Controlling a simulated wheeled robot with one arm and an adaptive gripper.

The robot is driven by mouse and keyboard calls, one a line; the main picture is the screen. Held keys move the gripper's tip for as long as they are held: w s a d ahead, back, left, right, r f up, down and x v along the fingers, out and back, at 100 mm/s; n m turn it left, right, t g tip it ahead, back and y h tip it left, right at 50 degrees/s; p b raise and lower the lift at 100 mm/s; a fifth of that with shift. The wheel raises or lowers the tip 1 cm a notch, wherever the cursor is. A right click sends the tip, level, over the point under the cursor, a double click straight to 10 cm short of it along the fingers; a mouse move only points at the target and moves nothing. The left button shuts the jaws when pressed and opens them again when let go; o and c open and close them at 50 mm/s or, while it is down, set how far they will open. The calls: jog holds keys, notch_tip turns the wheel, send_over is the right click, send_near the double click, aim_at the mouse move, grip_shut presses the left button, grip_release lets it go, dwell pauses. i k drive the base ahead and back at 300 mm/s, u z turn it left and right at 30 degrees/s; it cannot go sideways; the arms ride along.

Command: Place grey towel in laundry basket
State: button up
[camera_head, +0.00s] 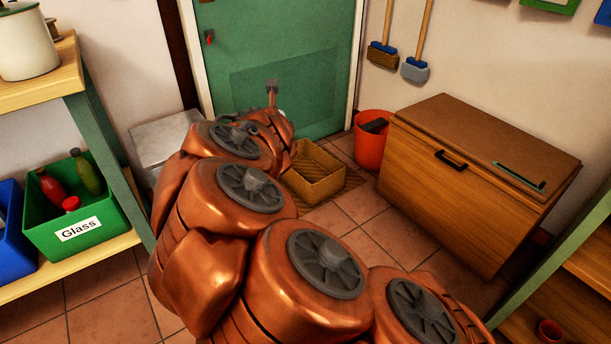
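A tan wicker laundry basket (316,175) stands on the floor in front of the green door, and my arm covers its left side. The part of its inside that shows looks empty. My copper-coloured arm reaches from the bottom right toward the door. My gripper (272,92) is mostly hidden behind the arm's far end; only a thin orange piece with a small grey tip shows against the door. I cannot tell whether it is open or shut. I cannot make out a grey towel for certain; a small pale patch shows beside the arm's end.
A red bucket (371,140) and a wooden chest (470,180) stand right of the basket. A grey box (160,138) stands left of my arm. A shelf with a green "Glass" bin (75,222) is at left. Tiled floor (365,235) is free before the chest.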

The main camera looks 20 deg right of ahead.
aim_at(308, 176)
jog(key=u, duration=0.05)
jog(key=i, duration=1.55)
